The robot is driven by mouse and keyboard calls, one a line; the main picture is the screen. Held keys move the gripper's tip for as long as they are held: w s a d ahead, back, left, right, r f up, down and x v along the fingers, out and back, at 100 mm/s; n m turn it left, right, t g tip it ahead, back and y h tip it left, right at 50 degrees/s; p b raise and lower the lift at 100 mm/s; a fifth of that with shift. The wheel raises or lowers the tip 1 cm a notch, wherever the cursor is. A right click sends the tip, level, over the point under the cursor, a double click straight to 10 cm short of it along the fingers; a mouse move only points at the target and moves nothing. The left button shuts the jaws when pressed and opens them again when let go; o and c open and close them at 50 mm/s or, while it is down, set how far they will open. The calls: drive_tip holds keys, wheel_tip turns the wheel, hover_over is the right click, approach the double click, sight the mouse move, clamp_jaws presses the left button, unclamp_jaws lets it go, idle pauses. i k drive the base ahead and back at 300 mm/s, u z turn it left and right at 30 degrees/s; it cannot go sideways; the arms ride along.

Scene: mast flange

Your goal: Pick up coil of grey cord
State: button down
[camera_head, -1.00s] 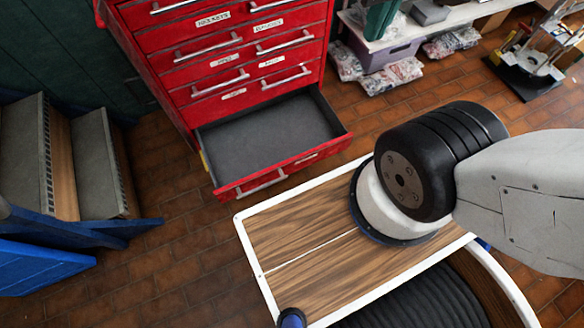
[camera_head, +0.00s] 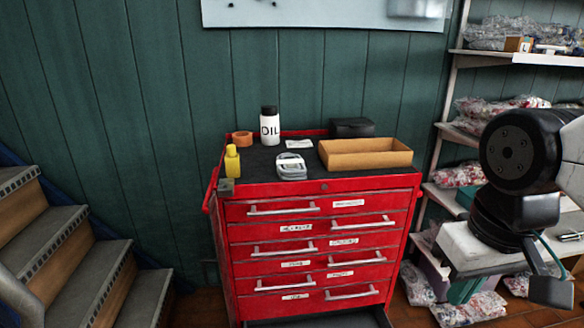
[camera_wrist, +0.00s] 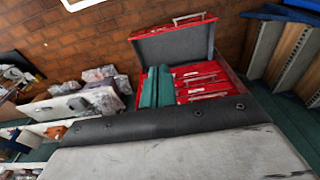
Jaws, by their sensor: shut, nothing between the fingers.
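A small pale grey bundle with a dark patch (camera_head: 291,166), which looks like the coil of grey cord, lies on the dark top of the red tool cabinet (camera_head: 315,187), near its front edge. My gripper shows in the wrist view (camera_wrist: 158,72) as two teal fingers close together with nothing between them. In the head view a teal part of it (camera_head: 465,291) shows at the lower right, below my wrist and well away from the bundle. The bundle cannot be made out in the wrist view.
Around the bundle stand an oil bottle (camera_head: 270,128), a yellow bottle (camera_head: 232,161), an orange tape roll (camera_head: 242,138), a cardboard tray (camera_head: 366,153) and a black case (camera_head: 352,127). The cabinet's bottom drawer (camera_wrist: 180,48) is open and looks empty. Stairs (camera_head: 80,255) stand left; shelves (camera_head: 480,140) right.

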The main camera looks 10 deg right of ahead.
sight(290, 166)
drive_tip(key=z, duration=0.25)
drive_tip(key=k, duration=0.3)
drive_tip(key=u, duration=0.8)
drive_tip(key=i, duration=1.3)
drive_tip(key=z, duration=0.55)
